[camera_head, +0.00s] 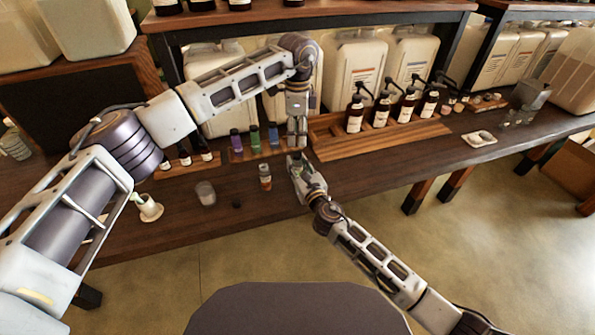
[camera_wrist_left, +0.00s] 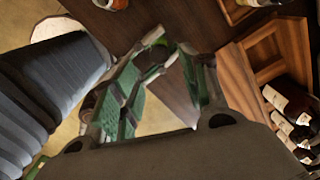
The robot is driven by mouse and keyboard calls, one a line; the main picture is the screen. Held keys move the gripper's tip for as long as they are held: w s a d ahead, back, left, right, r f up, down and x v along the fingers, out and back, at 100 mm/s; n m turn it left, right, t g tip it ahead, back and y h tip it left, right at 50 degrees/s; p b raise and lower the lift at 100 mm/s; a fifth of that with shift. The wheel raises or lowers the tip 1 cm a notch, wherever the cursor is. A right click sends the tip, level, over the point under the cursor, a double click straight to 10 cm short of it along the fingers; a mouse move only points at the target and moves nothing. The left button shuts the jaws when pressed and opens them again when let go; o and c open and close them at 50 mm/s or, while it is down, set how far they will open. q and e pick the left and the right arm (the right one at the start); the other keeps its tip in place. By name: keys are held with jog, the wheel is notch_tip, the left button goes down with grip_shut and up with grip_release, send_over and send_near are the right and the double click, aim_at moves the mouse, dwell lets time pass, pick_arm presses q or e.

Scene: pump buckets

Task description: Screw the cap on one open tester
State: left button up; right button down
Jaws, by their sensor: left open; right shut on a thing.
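My left gripper (camera_head: 297,143) is open and points down over the bench, just above my right gripper (camera_head: 298,163). In the left wrist view my left gripper (camera_wrist_left: 168,62) shows its green-padded fingers spread apart. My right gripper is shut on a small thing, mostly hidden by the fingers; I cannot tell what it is. A small bottle with amber contents (camera_head: 265,178) stands on the bench to the left of the grippers. A small dark round piece (camera_head: 236,204), possibly a cap, lies near the front edge. Purple-topped (camera_head: 235,141), green-topped (camera_head: 255,138) and dark-topped (camera_head: 273,135) testers stand in a row behind.
A wooden tray (camera_head: 378,146) with several dark pump bottles (camera_head: 355,113) stands to the right. Large white canisters (camera_head: 354,75) line the back. The bench front right of my right gripper looks clear.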

aim_at(297, 154)
pick_arm(q)
jog(key=shift+f, duration=3.65)
grip_shut()
jog(key=shift+m, duration=0.3)
